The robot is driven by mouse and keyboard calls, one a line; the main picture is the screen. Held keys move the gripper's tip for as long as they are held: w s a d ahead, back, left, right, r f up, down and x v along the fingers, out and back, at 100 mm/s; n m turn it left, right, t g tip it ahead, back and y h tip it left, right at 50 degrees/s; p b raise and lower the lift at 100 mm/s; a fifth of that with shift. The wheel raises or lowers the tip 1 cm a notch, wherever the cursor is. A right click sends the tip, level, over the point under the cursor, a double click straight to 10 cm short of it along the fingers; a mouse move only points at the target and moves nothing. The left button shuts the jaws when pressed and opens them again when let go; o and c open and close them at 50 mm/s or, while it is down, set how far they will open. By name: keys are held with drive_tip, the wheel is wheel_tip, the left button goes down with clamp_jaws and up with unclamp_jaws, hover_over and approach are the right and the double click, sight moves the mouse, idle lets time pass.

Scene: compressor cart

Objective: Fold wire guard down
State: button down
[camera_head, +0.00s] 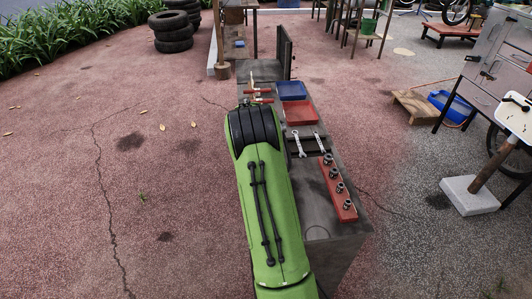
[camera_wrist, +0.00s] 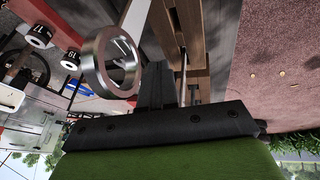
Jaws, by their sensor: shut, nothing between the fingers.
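I cannot make out a wire guard for certain in either view. In the wrist view, my gripper (camera_wrist: 160,84) shows as dark fingers held together, with nothing between them. A thin metal rod (camera_wrist: 183,76) shows just beside the fingertips; I cannot tell whether it touches them or what it belongs to. In the head view, my green arm reaches forward over the bench (camera_head: 322,215) and hides the gripper. Small red-handled metal fittings (camera_head: 258,92) show just beyond the arm's black end.
Two wrenches (camera_head: 298,145), a red socket rack (camera_head: 340,193), a red tray (camera_head: 299,113) and a blue tray (camera_head: 291,90) lie on the bench, right of my arm. A shiny wrench ring (camera_wrist: 108,62) looms close in the wrist view. Open ground lies left.

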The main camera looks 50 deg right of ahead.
drive_tip(key=shift+s+d+f+m+t+y+p, duration=0.3)
drive_tip(key=shift+s+d+f+t+y+p, duration=0.25)
drive_tip(key=shift+s+d+f+t+y, duration=0.45)
drive_tip(key=shift+s+d+f+m+t+y+p, duration=0.3)
drive_tip(key=shift+s+d+f+t+y+p, duration=0.25)
drive_tip(key=shift+s+d+t+y, duration=0.7)
drive_tip(key=shift+s+d+f+m+t+y+p, duration=0.3)
drive_tip(key=shift+s+d+f+t+y+p, duration=0.2)
drive_tip(key=shift+s+d+f+t+y, duration=0.6)
drive_tip(key=shift+w+d+r+g, duration=0.15)
drive_tip(key=shift+w+d+g, duration=0.05)
drive_tip(key=shift+d+g, duration=0.05)
drive_tip(key=shift+s, duration=0.1)
